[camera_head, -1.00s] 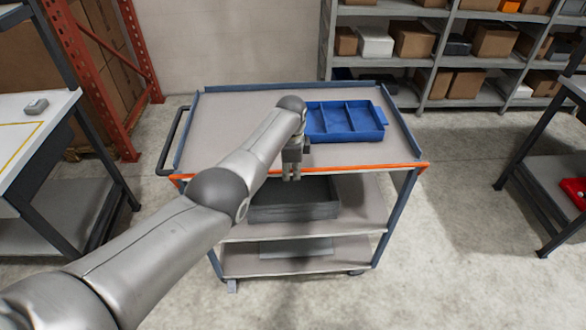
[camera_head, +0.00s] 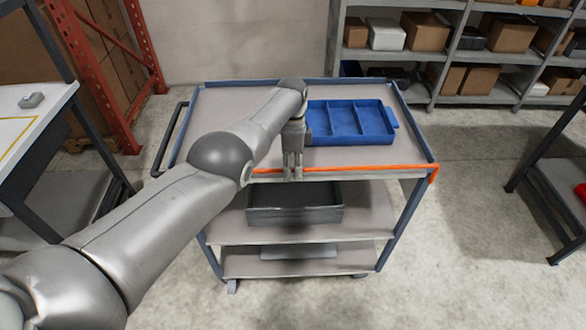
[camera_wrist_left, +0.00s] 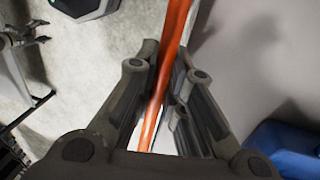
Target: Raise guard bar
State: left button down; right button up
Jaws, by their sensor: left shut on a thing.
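The guard bar (camera_head: 350,168) is a thin orange bar along the front edge of the cart's top shelf. It also crosses the left wrist view (camera_wrist_left: 172,50) from top to bottom. My left gripper (camera_head: 292,174) points down at the bar near the middle of that edge. In the left wrist view its two fingers (camera_wrist_left: 162,92) are on both sides of the bar, shut on it. My arm hides the left part of the bar in the head view. My right gripper does not show.
The cart's top shelf (camera_head: 235,108) carries a blue divided tray (camera_head: 352,140) close behind the gripper, to the right. A dark bin (camera_head: 295,212) stands on the middle shelf. A table stands at each side, and shelves with boxes (camera_head: 510,35) at the back.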

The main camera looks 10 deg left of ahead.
pick_arm(q)
jog(key=c, duration=1.5)
grip_release()
jog(key=shift+a, duration=0.1)
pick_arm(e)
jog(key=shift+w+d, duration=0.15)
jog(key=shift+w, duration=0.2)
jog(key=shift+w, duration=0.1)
pick_arm(q)
jog(key=v, duration=0.7)
jog(key=shift+r, duration=0.25)
jog(key=shift+f, duration=0.1)
